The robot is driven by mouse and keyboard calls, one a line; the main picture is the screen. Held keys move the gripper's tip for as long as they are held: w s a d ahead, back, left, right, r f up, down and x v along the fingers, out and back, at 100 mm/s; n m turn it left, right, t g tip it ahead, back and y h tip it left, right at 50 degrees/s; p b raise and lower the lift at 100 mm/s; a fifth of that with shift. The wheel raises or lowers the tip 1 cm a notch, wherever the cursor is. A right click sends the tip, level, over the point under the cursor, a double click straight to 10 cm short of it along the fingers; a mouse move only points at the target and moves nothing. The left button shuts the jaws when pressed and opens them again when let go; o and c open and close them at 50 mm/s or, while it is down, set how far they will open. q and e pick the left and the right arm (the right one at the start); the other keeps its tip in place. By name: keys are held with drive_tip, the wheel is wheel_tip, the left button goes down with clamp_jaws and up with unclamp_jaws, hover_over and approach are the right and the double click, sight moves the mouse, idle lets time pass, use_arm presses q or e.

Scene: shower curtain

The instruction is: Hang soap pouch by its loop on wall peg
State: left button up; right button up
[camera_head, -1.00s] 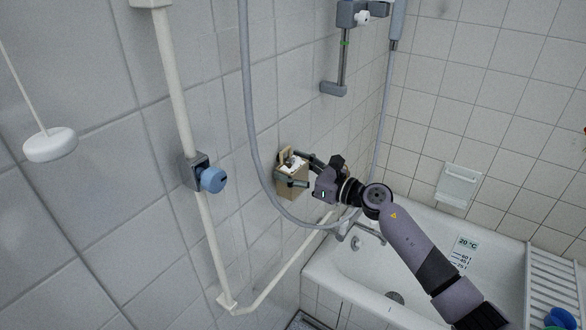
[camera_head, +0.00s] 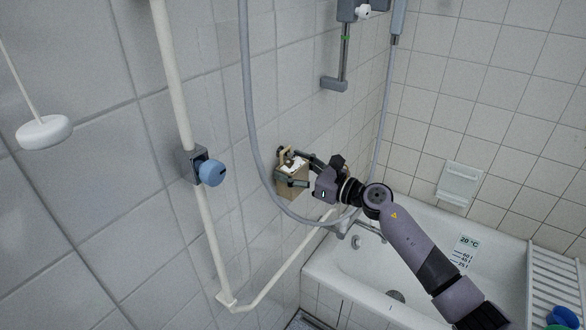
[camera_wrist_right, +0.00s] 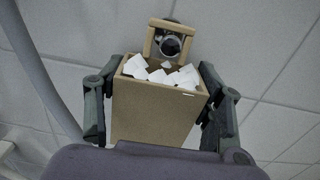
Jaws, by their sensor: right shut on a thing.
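The soap pouch (camera_head: 293,188) is a tan open-topped box with white soap pieces, against the tiled wall in the head view. In the right wrist view the pouch (camera_wrist_right: 150,112) is upright, its square tan loop (camera_wrist_right: 153,40) standing at its back edge. My right gripper (camera_head: 291,178) is shut on the pouch, with fingers on both sides in the wrist view (camera_wrist_right: 158,105). My left gripper is not in view.
A grey shower hose (camera_head: 251,130) hangs in a curve close to the pouch. A white grab rail (camera_head: 208,240) with a blue knob (camera_head: 211,173) is to the left. A bathtub (camera_head: 335,265) lies below my right arm. A white pull handle (camera_head: 43,132) hangs at far left.

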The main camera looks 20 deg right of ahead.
drive_tip(key=shift+f, duration=0.1)
drive_tip(key=o, duration=1.6)
drive_tip(key=shift+s+d, duration=0.1)
drive_tip(key=v, duration=1.1)
drive_tip(key=shift+s+d, duration=0.2)
drive_tip(key=shift+s, duration=0.15)
drive_tip(key=shift+f, duration=0.15)
